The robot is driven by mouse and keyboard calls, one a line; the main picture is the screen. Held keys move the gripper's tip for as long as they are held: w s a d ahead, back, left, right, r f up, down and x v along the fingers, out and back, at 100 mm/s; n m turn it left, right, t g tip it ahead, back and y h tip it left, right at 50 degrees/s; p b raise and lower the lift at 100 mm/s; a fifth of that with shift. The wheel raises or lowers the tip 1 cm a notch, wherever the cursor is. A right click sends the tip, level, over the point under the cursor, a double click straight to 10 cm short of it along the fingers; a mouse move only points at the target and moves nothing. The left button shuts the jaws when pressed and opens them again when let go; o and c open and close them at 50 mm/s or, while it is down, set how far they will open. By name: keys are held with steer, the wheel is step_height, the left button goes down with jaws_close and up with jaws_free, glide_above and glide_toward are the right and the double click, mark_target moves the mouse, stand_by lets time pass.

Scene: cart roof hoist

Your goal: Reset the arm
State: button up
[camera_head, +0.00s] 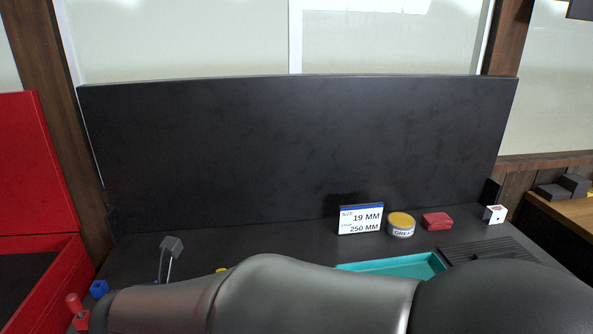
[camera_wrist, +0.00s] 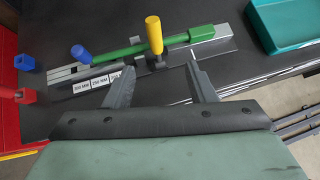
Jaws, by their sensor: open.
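My gripper (camera_wrist: 160,70) shows in the wrist view with its two grey fingers spread apart and nothing between them. It is above the dark worktop, on the near side of a grey fixture (camera_wrist: 215,50) that carries a green bar (camera_wrist: 130,48). A yellow upright handle (camera_wrist: 154,35) rises near the middle of the fixture, just beyond the fingertips. A blue knob (camera_wrist: 81,54) stands to its left, above small millimetre labels. In the head view, my arm crosses the lower foreground; the gripper is hidden there.
A teal tray (camera_head: 432,262) lies right of centre. Behind it stand a size sign (camera_head: 360,219), grease tin (camera_head: 401,225), red block (camera_head: 437,221) and white box (camera_head: 495,214). A red case (camera_head: 75,270) is at left. A tall black panel (camera_head: 300,150) closes the back.

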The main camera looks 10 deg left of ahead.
steer(key=w+d+f+m+g+h, duration=0.1)
steer(key=d+m+g+h, duration=0.1)
steer(key=d+m, duration=0.75)
steer(key=w+d+f+m+g+h, duration=0.15)
steer(key=d+m, duration=0.35)
steer(key=d, duration=0.9)
steer(key=s+d+f+m+g+y, duration=0.1)
steer(key=s+d+f+m+g, duration=0.1)
steer(key=s+d+m, duration=0.4)
steer(key=s+d+f+m+g+y+b, duration=0.1)
steer(key=s+d+m, duration=0.5)
steer(key=m, duration=1)
steer(key=shift+s+d+f+g+y+b, duration=0.25)
steer(key=shift+d+f+g+y, duration=0.5)
steer(key=shift+d+f+g, duration=0.5)
steer(key=shift+d+m, duration=0.15)
steer(key=shift+m, duration=0.1)
